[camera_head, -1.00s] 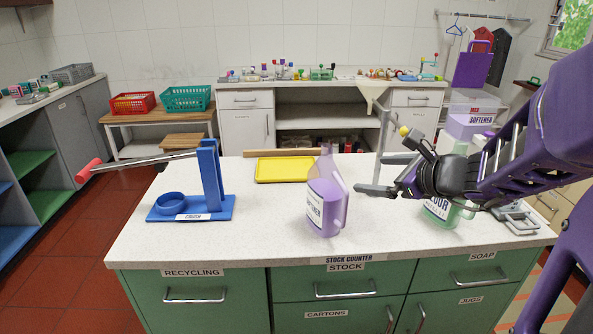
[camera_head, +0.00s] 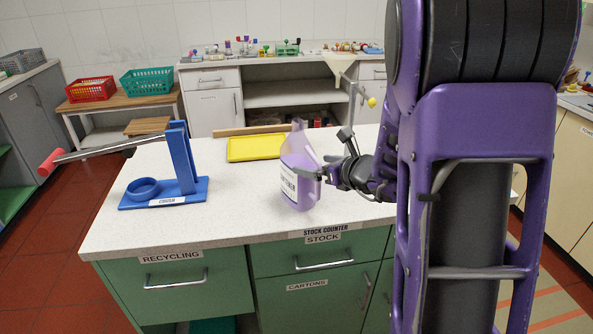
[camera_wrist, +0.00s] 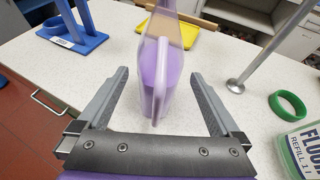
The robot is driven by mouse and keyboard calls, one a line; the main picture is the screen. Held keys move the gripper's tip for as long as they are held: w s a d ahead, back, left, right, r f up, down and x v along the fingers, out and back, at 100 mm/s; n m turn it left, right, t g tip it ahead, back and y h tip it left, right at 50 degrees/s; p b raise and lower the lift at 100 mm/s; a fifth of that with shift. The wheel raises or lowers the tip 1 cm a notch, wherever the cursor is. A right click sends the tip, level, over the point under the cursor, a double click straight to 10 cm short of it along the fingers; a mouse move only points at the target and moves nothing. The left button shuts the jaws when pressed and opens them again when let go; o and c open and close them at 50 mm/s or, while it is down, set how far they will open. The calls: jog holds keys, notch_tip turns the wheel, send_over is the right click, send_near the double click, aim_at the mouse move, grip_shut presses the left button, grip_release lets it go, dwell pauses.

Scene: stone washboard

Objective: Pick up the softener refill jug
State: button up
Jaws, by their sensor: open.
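The softener refill jug (camera_head: 299,170) is a translucent jug with purple liquid and a white label. It stands upright on the white stock counter. In the wrist view the jug (camera_wrist: 175,75) stands ahead, with its handle facing me and its lower part between the fingertips. My gripper (camera_head: 312,172) is at the jug's right side in the head view, and its far finger is partly hidden. In the wrist view my gripper (camera_wrist: 160,88) is open, one finger on each side of the jug, with gaps showing.
A blue stand (camera_head: 165,190) with a long red-ended lever is left on the counter. A yellow tray (camera_head: 256,147) lies behind the jug. A green ring (camera_wrist: 288,105) and a green floor refill container (camera_wrist: 303,148) are close on the right in the wrist view.

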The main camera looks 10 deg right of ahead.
aim_at(310, 160)
jog(key=shift+x, duration=3)
jog(key=shift+r, duration=0.1)
jog(key=shift+c, duration=0.3)
grip_shut()
jog(key=shift+w+r+p, duration=0.1)
jog(key=shift+r+p, duration=0.1)
jog(key=shift+p, duration=0.1)
